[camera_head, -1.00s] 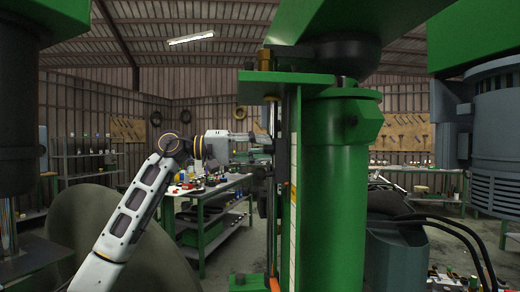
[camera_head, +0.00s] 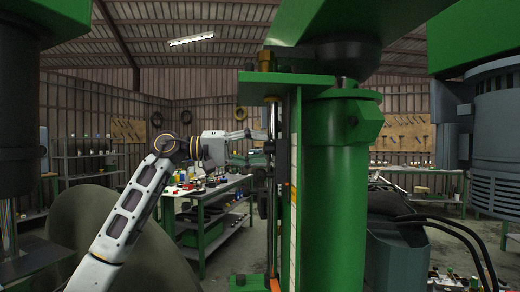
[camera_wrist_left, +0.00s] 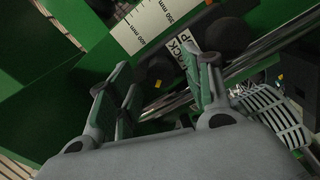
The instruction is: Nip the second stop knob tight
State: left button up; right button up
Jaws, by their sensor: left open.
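My left gripper (camera_head: 258,134) is open beside the slim vertical rod (camera_head: 272,118) on the green column. In the left wrist view its two fingers (camera_wrist_left: 160,62) are spread apart. A dark round knob (camera_wrist_left: 160,70) shows between and beyond the fingers, and they are not closed on it. A second black round knob (camera_wrist_left: 228,36) is to the right, past the right finger. In the head view the stop knobs appear as small dark shapes (camera_head: 268,147) by the rod, partly hidden. I cannot tell which is the second stop knob. My right gripper is out of view.
The green column (camera_head: 335,190) stands close on the right, with a white millimetre scale (camera_wrist_left: 150,22) beside the rod. Shiny rods (camera_wrist_left: 265,45) run past the right finger. A workbench (camera_head: 205,195) with small parts stands behind my left arm.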

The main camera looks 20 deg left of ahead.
pick_arm(q)
jog(key=v, duration=1.1)
dwell(0.6)
